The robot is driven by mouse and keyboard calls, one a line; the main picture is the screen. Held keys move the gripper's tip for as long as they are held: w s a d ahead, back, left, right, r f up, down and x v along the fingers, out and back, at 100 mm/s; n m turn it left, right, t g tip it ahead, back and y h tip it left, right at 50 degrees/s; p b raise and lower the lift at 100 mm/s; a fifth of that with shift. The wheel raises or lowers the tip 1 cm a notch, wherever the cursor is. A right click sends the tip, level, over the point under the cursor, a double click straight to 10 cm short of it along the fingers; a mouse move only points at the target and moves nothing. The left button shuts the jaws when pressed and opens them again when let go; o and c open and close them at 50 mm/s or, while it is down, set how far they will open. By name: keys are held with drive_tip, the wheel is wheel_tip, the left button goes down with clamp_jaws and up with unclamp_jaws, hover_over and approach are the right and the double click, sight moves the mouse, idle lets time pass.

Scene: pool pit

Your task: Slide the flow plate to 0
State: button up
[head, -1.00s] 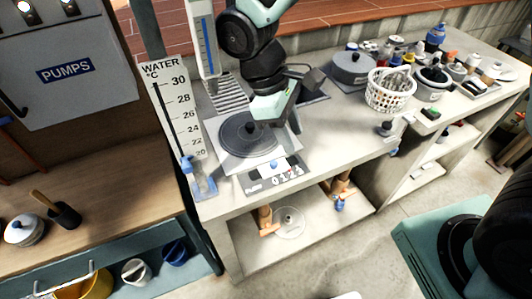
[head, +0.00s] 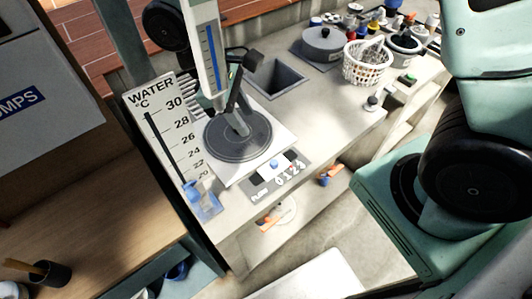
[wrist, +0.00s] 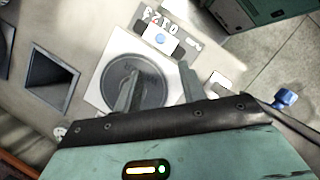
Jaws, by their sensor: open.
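The flow plate is a small white plate with a blue knob (head: 274,164). It sits on a dark FLOW panel (head: 256,190) printed 0 to 3, near the counter's front edge. I cannot tell exactly which digit it lines up with. In the wrist view the white plate (wrist: 152,48) is just beyond my fingertips, near the digits. My gripper (wrist: 158,85) is open and empty, its two fingers apart over the round grey disc (wrist: 137,90). In the head view my gripper (head: 238,118) reaches down over the disc, behind and left of the flow plate.
A square sink opening (head: 278,78), a grey lidded pot (head: 323,42) and a white basket (head: 367,62) are at right.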

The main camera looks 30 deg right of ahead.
sight(274, 162)
drive_tip(key=p+x, duration=0.2)
drive_tip(key=x, duration=1.3)
drive_tip(key=shift+s+d+f, duration=0.15)
drive_tip(key=shift+d+f, duration=0.05)
drive_tip(key=shift+f, duration=0.1)
